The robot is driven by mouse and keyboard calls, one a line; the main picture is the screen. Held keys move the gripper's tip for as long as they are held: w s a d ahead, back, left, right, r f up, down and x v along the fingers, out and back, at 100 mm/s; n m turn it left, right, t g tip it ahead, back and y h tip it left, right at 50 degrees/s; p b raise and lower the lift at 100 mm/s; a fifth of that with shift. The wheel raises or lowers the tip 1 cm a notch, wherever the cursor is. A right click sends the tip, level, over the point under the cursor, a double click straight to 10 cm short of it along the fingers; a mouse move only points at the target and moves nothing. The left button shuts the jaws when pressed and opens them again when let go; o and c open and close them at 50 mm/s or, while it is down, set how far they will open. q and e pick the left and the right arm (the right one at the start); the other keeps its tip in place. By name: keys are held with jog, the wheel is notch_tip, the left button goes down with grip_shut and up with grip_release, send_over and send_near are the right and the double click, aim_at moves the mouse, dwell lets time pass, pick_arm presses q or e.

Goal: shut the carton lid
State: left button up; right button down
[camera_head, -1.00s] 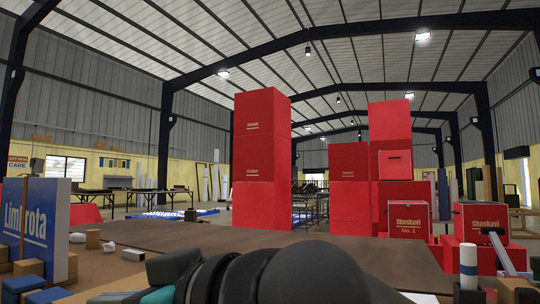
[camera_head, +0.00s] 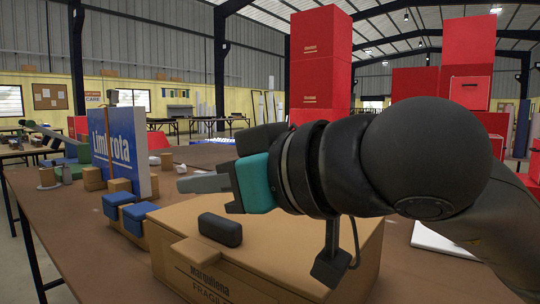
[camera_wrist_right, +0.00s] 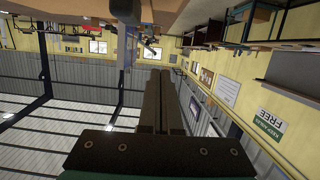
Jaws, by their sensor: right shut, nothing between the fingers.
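The brown carton (camera_head: 205,284), printed with "FRAGILE", stands on the table at the bottom middle of the head view. Its lid (camera_head: 290,262) looks flat over the top, with a tab at the front edge; I cannot tell whether it is fully seated. A dark rounded block (camera_head: 220,229) lies on the lid. My right gripper (camera_head: 182,184) is shut and empty, above the carton and apart from it, pointing left. The right wrist view shows its fingers (camera_wrist_right: 162,78) together. My right arm hides the lid's far right part. My left gripper is out of view.
A blue "Limbrota" panel (camera_head: 124,150) stands upright left of the carton, with blue-topped blocks (camera_head: 138,213) in front. Red boxes (camera_head: 318,62) are stacked behind. A white flat piece (camera_head: 440,240) lies at right. The table (camera_head: 75,225) has bare room at left.

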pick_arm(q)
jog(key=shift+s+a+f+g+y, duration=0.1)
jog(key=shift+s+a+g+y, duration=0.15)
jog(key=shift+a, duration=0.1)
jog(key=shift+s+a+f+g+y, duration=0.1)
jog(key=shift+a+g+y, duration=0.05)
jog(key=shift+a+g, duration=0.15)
pick_arm(e)
jog(key=v, duration=1)
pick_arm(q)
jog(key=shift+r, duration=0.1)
pick_arm(e)
jog(key=shift+r, duration=0.1)
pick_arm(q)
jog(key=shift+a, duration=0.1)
